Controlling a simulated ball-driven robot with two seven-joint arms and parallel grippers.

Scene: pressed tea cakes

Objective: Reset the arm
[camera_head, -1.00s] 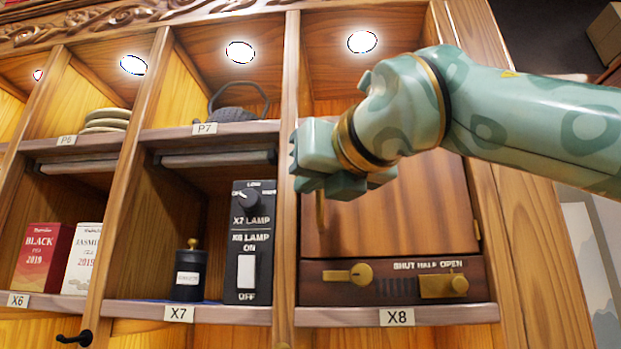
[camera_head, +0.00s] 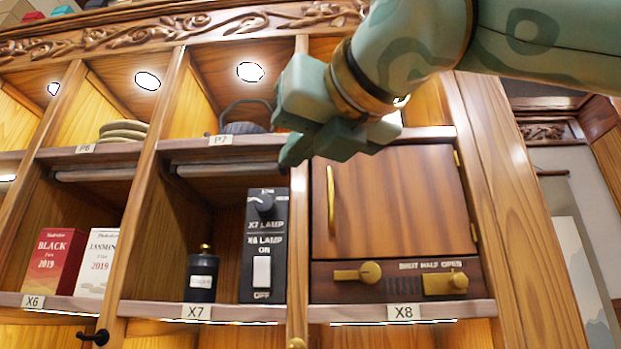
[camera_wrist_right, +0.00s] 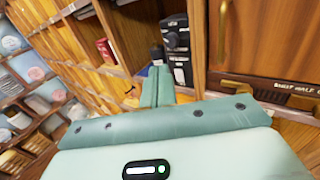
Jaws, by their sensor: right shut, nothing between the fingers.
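My right gripper (camera_head: 287,157) is in the head view, at the end of my green arm that comes in from the upper right. It is shut and empty, in front of the post between the P7 and X8 compartments. It hides part of the P7 shelf edge. In the right wrist view its fingers (camera_wrist_right: 157,86) lie together with nothing between them. The wooden door (camera_head: 395,205) of X8 is closed, with a brass handle (camera_head: 331,200) at its left. The gripper appears apart from this handle. My left gripper is not in view.
Below the door is a panel with a brass slider (camera_head: 445,283). X7 holds a lamp switch box (camera_head: 264,246) and a black jar (camera_head: 203,275). X6 holds a red tea box (camera_head: 56,262) and a white one (camera_head: 98,263). A dark teapot (camera_head: 246,117) stands on P7.

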